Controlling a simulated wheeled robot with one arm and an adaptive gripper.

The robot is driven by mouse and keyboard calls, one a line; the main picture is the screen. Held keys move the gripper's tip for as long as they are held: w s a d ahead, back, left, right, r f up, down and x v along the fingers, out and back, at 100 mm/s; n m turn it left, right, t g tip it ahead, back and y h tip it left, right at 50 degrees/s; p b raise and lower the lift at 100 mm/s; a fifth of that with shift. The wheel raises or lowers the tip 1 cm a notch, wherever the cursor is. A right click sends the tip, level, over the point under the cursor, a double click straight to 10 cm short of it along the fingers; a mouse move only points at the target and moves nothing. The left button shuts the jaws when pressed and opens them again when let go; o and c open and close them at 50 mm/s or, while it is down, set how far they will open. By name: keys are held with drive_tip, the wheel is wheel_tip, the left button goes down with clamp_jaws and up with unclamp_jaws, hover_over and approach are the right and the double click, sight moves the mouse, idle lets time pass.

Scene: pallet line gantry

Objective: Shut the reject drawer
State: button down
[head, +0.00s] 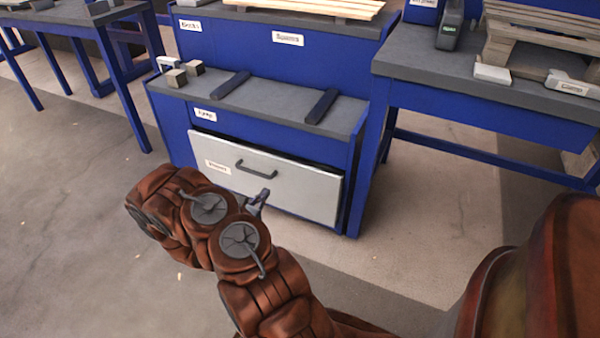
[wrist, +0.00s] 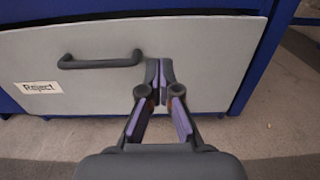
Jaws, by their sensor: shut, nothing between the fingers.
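The reject drawer (head: 300,190) has a light grey front in the lower part of the blue bench. Its front stands a little out from the bench, with a dark gap along the top and right edge. It also fills the top of the wrist view (wrist: 215,60), with its "Reject" label at left. The dark bar handle (head: 256,169) sits on the front and also shows in the wrist view (wrist: 100,62). My gripper (wrist: 160,72) is shut and empty, its tips just right of the handle. I cannot tell whether they touch the front. It also shows in the head view (head: 260,197).
The bench shelf (head: 265,100) above the drawer carries two dark bars and small blocks. A blue table (head: 480,75) with a pallet stands at right, its legs close to the bench. The floor (head: 80,220) left of my arm is clear.

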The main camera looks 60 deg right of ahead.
sight(288, 165)
drive_tip(key=d+b, duration=0.4)
drive_tip(key=d, duration=0.9)
drive_tip(key=shift+d+f, duration=0.15)
drive_tip(key=shift+d+b, duration=0.35)
drive_tip(key=shift+d, duration=0.15)
